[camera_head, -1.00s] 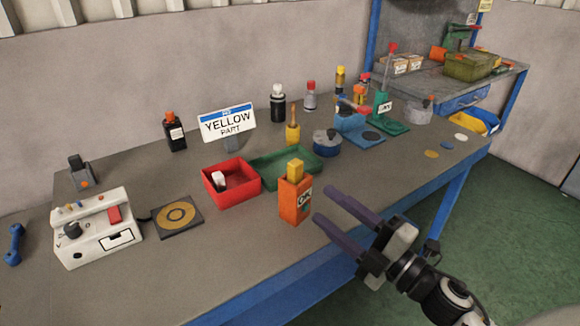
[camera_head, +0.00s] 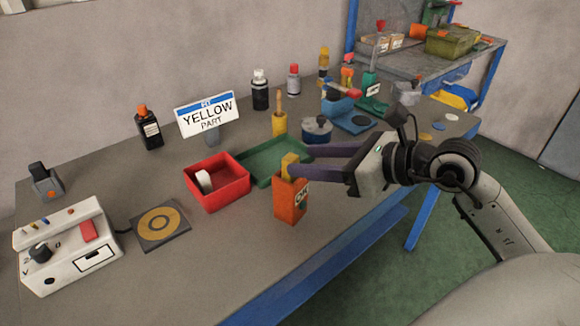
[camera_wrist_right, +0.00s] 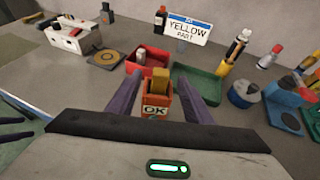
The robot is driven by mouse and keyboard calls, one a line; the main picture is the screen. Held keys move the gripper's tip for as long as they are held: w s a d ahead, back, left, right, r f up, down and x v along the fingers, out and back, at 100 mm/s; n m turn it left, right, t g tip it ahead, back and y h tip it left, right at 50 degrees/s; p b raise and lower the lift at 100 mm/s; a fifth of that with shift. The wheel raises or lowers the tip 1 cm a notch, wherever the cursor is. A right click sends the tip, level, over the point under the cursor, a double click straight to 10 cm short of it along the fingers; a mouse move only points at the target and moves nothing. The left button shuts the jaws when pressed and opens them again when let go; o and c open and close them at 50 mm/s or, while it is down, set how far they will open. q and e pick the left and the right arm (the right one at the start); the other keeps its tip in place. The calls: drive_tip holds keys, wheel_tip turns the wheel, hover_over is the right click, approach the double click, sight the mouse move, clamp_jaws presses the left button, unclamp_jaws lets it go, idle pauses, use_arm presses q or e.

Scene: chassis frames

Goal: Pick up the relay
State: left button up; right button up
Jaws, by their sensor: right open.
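A yellow block (camera_head: 289,165), which looks like the relay, stands upright in an orange box (camera_head: 289,202) labelled "OK". In the right wrist view the yellow block (camera_wrist_right: 160,80) shows above the orange box (camera_wrist_right: 156,100). My right gripper (camera_head: 297,161) is open and level, coming from the right at the height of the block. In the wrist view its purple fingers (camera_wrist_right: 160,88) lie either side of the block and box, with gaps visible; contact is not clear. Dark prongs (camera_wrist_right: 18,128) at the wrist view's left edge may be my left gripper.
A red tray (camera_head: 222,202) with a white part and a green tray (camera_head: 253,178) stand close behind the box. A sign (camera_head: 208,116) reads "YELLOW PART". A white device (camera_head: 68,247) is at the left. The front of the bench is clear.

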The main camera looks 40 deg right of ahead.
sight(292, 158)
drive_tip(key=p+x, duration=0.1)
drive_tip(key=x, duration=0.3)
drive_tip(key=shift+w, duration=0.3)
drive_tip(key=shift+w+a+f+p, duration=0.15)
drive_tip(key=shift+w+f+p, duration=0.15)
drive_tip(key=shift+w, duration=0.1)
drive_tip(key=c, duration=0.3)
clamp_jaws()
